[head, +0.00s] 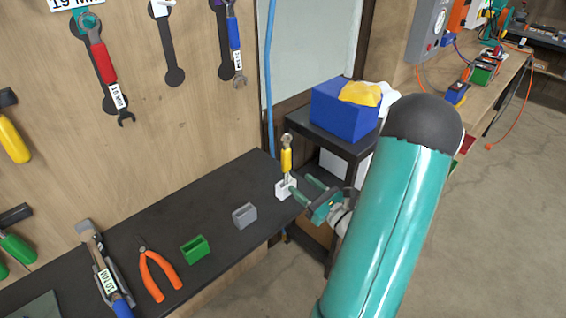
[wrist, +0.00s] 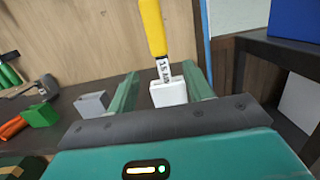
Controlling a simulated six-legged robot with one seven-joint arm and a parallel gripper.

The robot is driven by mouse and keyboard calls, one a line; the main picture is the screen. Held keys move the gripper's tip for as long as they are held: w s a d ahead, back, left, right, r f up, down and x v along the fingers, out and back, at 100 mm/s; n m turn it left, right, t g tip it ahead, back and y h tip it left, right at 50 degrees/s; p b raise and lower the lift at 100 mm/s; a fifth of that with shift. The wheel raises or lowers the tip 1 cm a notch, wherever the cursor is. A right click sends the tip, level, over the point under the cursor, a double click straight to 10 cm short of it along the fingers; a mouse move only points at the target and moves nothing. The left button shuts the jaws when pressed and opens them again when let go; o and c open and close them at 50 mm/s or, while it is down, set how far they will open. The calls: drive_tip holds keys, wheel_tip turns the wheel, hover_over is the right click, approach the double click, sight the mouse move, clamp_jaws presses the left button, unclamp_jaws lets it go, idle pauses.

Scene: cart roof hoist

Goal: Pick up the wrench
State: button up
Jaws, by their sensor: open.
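A wrench with a yellow handle (head: 286,160) stands upright in a small white holder (head: 281,190) at the far right end of the dark bench. In the wrist view the yellow handle (wrist: 153,27) and its white size label rise from the white holder (wrist: 168,93). My gripper (head: 300,184) is open and empty, to the right of the holder and low beside it. In the wrist view its two green fingers (wrist: 163,78) frame the holder and the label. The wrench's lower end is hidden in the holder. I cannot tell whether a finger touches the holder.
Wrenches with red (head: 103,63) and blue handles hang on the wall. A blue bin (head: 338,110) stands on a dark cart at right.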

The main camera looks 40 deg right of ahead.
sight(287, 173)
drive_tip(key=shift+w+r, duration=0.25)
drive_tip(key=shift+w, duration=0.75)
drive_tip(key=shift+w+r, duration=0.1)
drive_tip(key=shift+w, duration=2.9)
clamp_jaws()
